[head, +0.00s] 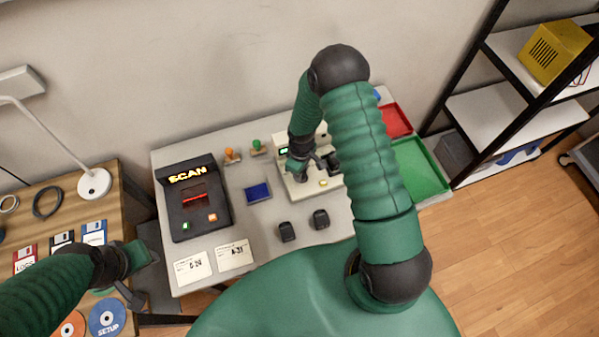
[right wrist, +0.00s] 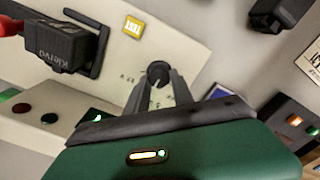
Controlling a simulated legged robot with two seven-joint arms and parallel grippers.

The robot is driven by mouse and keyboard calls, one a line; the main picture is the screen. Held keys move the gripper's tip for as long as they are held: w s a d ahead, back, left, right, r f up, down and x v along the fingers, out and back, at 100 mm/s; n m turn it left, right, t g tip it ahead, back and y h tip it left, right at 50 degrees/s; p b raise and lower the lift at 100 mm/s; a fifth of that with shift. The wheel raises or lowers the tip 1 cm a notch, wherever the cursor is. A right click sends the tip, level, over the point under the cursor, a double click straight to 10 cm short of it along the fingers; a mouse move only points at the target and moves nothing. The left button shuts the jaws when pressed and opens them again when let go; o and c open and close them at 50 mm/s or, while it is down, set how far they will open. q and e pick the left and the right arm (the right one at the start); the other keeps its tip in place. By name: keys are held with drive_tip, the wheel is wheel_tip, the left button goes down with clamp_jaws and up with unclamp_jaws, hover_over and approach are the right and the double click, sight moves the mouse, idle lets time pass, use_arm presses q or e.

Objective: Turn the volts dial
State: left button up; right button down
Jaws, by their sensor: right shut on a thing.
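The cream instrument (head: 291,188) stands at the back of the grey table, with a small lit green display (head: 283,151). In the right wrist view its cream panel (right wrist: 196,35) carries a dark round dial (right wrist: 158,70) with a light mark. My right gripper (right wrist: 160,80) is shut on this dial, one finger on each side. In the head view my right gripper (head: 300,165) is over the instrument and the dial is hidden. A yellow TEST button (right wrist: 133,26) is on the panel. My left gripper (head: 142,272) is empty beside the table's left edge; its jaw gap is unclear.
A dark block marked Klervo (right wrist: 66,47) sits on the instrument near the TEST button. A black SCAN device (head: 192,205) is at left, a blue pad (head: 257,193) between. Two black blocks (head: 287,232) stand in front. Red (head: 395,121) and green (head: 420,168) trays are at right.

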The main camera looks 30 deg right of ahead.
sight(303, 174)
drive_tip(key=shift+s+d+f+m, duration=0.1)
drive_tip(key=shift+s+m, duration=0.05)
drive_tip(key=shift+m, duration=0.55)
drive_tip(key=shift+s+d+f+m, duration=0.1)
drive_tip(key=shift+s+m, duration=0.05)
drive_tip(key=shift+m, duration=0.55)
drive_tip(key=shift+s+m, duration=0.15)
drive_tip(key=shift+m, duration=0.15)
drive_tip(key=c, duration=1.5)
unclamp_jaws()
drive_tip(key=o, duration=0.4)
drive_tip(key=shift+r, duration=0.1)
drive_tip(key=shift+w, duration=0.2)
drive_tip(key=shift+w+r, duration=0.1)
drive_tip(key=shift+r, duration=0.1)
wheel_tip(303, 174, up, 16)
drive_tip(key=b, duration=0.1)
drive_tip(key=shift+r+b, duration=0.15)
drive_tip(key=shift+b, duration=0.15)
